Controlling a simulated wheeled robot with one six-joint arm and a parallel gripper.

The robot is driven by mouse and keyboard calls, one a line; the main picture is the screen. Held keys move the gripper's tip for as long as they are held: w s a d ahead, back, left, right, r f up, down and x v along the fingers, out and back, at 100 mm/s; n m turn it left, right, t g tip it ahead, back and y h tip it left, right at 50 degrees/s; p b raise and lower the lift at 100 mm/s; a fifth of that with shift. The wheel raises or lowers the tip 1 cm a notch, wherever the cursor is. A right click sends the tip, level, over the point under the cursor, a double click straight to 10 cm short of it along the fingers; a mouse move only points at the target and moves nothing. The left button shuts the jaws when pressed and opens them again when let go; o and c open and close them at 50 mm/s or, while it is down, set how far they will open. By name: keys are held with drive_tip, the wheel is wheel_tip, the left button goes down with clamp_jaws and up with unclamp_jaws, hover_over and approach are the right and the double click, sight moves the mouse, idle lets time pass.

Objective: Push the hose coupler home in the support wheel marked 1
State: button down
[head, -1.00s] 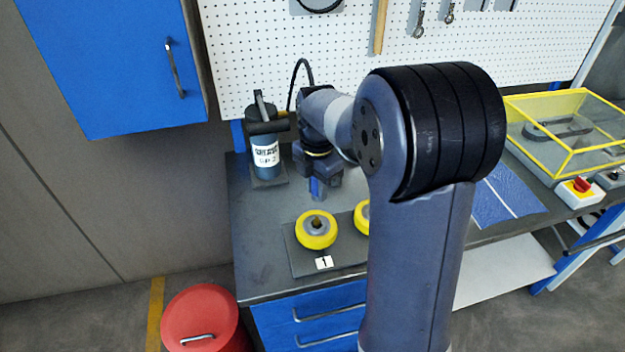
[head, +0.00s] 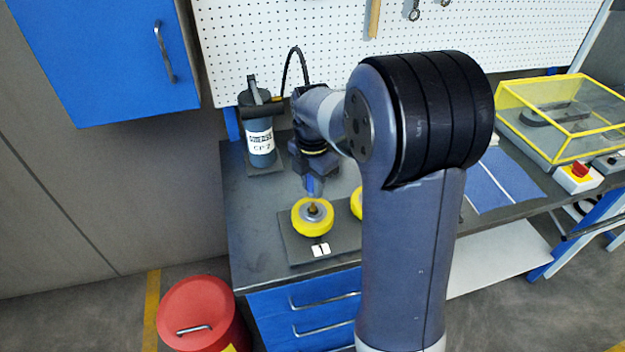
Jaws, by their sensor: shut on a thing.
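The support wheel marked 1 (head: 298,222) is a yellow ring with a grey hub and a small brownish stub at its centre. It lies flat on a dark plate, with a white label "1" (head: 320,250) in front. My gripper (head: 314,190) points down just above and behind the hub, its blue fingers shut. The hose coupler between them is too small and too covered to make out. Its black hose (head: 291,62) arcs up from the grease canister and goes behind my wrist. Whether the coupler touches the stub cannot be told.
A second yellow wheel (head: 356,203) is partly hidden behind my arm. The dark grease canister (head: 260,145) stands at the back left of the workbench (head: 250,235). A yellow-framed clear box (head: 560,115) and a blue mat (head: 505,185) are at the right. The bench's left front is clear.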

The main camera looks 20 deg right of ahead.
sight(312, 204)
drive_tip(key=shift+f+b, duration=0.5)
drive_tip(key=shift+f, duration=0.6)
drive_tip(key=shift+f+b, duration=0.7)
drive_tip(key=shift+f, duration=0.65)
idle(1.0)
drive_tip(key=c, duration=1.1)
unclamp_jaws()
wheel_tip(312, 204, up, 11)
drive_tip(key=shift+f+b, duration=0.1)
drive_tip(key=shift+b, duration=0.25)
wheel_tip(312, 204, down, 10)
drive_tip(key=shift+f+p, duration=0.25)
drive_tip(key=shift+p, duration=0.35)
drive_tip(key=shift+r, duration=0.45)
drive_tip(key=shift+f, duration=0.1)
